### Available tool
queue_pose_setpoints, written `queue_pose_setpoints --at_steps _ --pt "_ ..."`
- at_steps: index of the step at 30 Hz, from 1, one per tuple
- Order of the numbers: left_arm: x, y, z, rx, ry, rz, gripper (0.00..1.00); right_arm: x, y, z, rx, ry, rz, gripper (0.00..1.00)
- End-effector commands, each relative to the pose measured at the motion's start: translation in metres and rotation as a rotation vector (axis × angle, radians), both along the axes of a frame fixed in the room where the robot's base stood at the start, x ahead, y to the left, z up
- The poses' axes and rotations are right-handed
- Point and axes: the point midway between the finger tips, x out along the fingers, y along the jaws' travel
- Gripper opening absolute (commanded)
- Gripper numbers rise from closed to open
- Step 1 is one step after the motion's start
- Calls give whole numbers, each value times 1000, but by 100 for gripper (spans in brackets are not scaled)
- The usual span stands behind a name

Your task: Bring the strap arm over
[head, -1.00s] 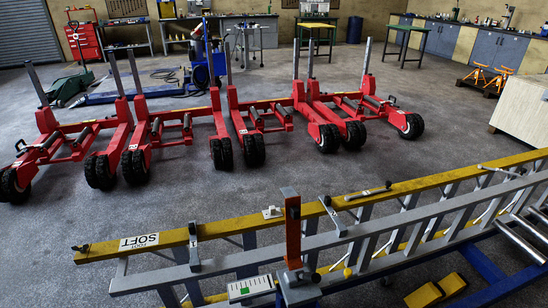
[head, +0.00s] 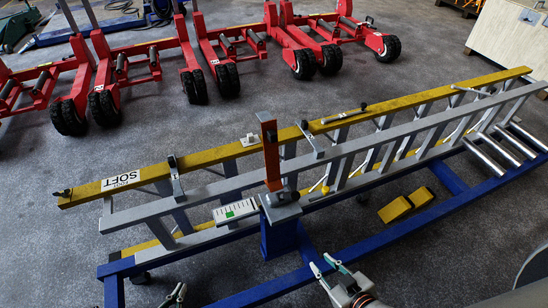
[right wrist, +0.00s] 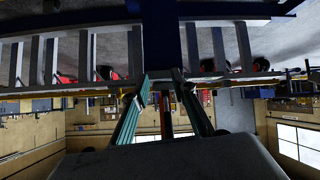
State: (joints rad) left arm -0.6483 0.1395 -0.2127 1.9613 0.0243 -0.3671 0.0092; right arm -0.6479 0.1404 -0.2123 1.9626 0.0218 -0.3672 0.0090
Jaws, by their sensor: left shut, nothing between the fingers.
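The strap arm is an orange upright bar (head: 270,152) in the head view, standing at the near side of the ladders. Its foot is at a grey bracket (head: 283,198) on top of a blue post (head: 278,238). My right gripper (head: 326,267) is below and right of the post, fingers apart and empty. In the right wrist view its two fingers (right wrist: 165,95) are spread, with the blue post ahead of them. My left gripper (head: 176,295) shows only its tip at the bottom edge; it is shut, apart from the strap arm.
A yellow ladder (head: 220,153) and a grey ladder (head: 225,186) lie along the blue rack (head: 390,237). A white plate with a green mark (head: 237,210) is left of the bracket. Yellow chocks (head: 405,205) lie beyond the rack's near rail. Red trolley jacks (head: 130,65) stand behind, with clear floor between.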

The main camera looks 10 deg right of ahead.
Motion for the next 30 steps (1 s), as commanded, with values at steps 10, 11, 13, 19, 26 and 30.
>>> queue_pose_setpoints --at_steps 10,11,13,19,26,30 --pt "0 0 -2 1 1 0 0 99 -30 78 -197 -388 154 0" --pt "0 0 -2 1 1 0 0 110 -31 90 -225 -444 183 0" --pt "0 0 -2 1 2 0 0 134 -32 120 -288 -570 259 0" --pt "0 0 -2 2 -1 0 0 175 -24 191 -470 -877 526 0" --pt "1 0 -2 3 -3 0 0 192 -20 231 -670 -1076 867 0" --pt "1 0 -2 3 -3 0 0 196 -26 236 -753 -1108 1015 0"
